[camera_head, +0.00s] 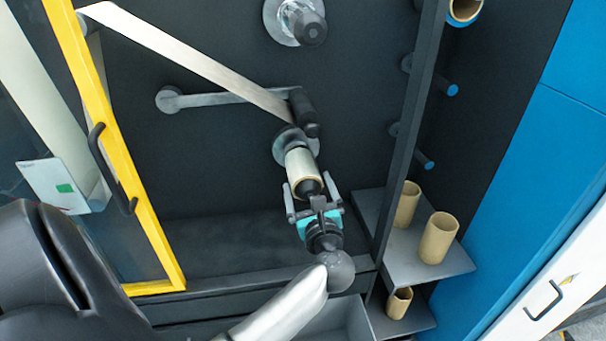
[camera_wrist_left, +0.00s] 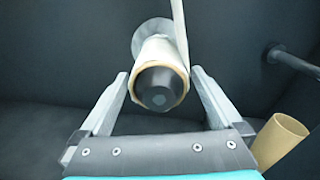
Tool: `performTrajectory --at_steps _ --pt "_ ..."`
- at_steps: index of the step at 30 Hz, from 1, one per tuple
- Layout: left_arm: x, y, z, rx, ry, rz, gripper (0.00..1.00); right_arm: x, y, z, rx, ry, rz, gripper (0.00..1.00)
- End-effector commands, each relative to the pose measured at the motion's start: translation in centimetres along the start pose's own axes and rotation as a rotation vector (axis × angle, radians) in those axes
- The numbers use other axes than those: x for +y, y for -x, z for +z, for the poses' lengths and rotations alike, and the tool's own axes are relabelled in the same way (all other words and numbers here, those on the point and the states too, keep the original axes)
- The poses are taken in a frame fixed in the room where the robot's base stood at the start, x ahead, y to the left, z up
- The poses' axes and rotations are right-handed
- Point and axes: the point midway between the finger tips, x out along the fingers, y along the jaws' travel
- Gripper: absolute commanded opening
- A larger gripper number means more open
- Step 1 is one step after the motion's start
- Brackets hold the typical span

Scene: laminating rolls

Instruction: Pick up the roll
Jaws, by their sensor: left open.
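A cream-coloured roll (camera_head: 302,168) sits on a spindle that sticks out of the dark machine wall. In the left wrist view the roll (camera_wrist_left: 150,62) is seen end-on around the dark spindle tip (camera_wrist_left: 160,88), with a pale band running up from it. My left gripper (camera_head: 314,196) is open in front of the roll's near end. Its two fingers (camera_wrist_left: 160,90) stand to the left and right of the roll and do not visibly touch it. My right gripper does not show.
Brown tubes (camera_head: 438,238) stand on a grey shelf (camera_head: 445,262) at right. Another tube shows in the left wrist view (camera_wrist_left: 278,140). A yellow-framed door (camera_head: 120,150) stands at left, and a dark post (camera_head: 408,130) rises right of the roll. Blue-tipped pegs (camera_head: 427,163) stick out beyond the post.

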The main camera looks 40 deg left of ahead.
Motion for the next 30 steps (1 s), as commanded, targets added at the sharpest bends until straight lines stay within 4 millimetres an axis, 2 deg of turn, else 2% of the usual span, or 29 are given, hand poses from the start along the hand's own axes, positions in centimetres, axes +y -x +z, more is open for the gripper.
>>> performTrajectory --at_steps 9,13,20,30 --pt "0.2 -4.0 0.1 -0.003 -0.002 -0.001 1.00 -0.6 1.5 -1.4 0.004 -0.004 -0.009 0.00" --pt "0.2 -4.7 0.2 -0.001 -0.001 0.000 1.00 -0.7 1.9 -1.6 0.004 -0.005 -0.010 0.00" --pt "0.2 -4.7 0.2 0.000 -0.001 0.000 1.00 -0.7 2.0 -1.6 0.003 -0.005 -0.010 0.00" --pt "0.2 -4.7 0.2 0.000 -0.001 0.000 0.62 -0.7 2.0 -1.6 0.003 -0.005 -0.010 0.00"
